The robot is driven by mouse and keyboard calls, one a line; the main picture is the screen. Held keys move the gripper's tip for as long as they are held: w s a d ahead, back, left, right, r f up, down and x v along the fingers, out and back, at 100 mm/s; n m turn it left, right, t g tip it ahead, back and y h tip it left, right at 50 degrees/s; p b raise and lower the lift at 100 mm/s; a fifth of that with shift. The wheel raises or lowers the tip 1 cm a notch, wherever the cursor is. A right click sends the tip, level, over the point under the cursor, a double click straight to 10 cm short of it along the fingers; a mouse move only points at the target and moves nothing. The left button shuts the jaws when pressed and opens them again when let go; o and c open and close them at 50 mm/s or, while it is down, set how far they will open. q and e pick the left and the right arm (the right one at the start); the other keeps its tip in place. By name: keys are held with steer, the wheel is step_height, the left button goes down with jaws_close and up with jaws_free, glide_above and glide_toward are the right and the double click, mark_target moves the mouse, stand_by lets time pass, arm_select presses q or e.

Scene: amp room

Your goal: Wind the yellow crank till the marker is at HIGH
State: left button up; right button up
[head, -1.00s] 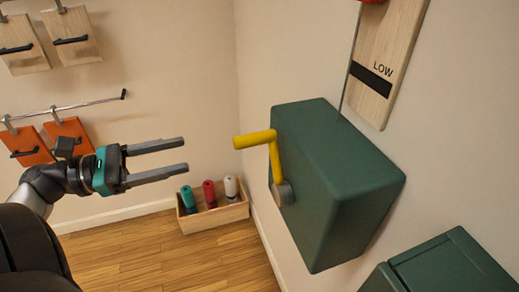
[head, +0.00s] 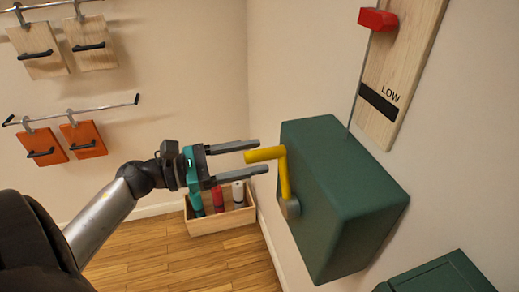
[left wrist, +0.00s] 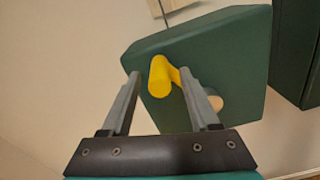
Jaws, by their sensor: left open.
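The yellow crank (head: 284,172) is on the side of a green box (head: 345,205) fixed to the wall. Its handle points left, toward my left gripper. My left gripper (head: 256,157) is open, its fingertips at the handle's free end, one above and one below in the head view. In the left wrist view the yellow handle (left wrist: 159,77) shows between the two finger tips, nearer the left finger; I cannot tell whether they touch. The red marker (head: 377,19) sits on a wooden board (head: 405,60), above the black LOW band (head: 378,102). No HIGH label shows. My right gripper is not in view.
A wooden box (head: 225,221) with teal, red and white rolled items stands on the floor by the wall. Another green box (head: 437,277) is at lower right. Wooden and orange boards hang from rails on the left wall.

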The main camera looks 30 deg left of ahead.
arm_select(q)
steer(key=shift+x, duration=1.05)
steer(key=shift+c, duration=0.2)
jaws_close()
stand_by(0.6)
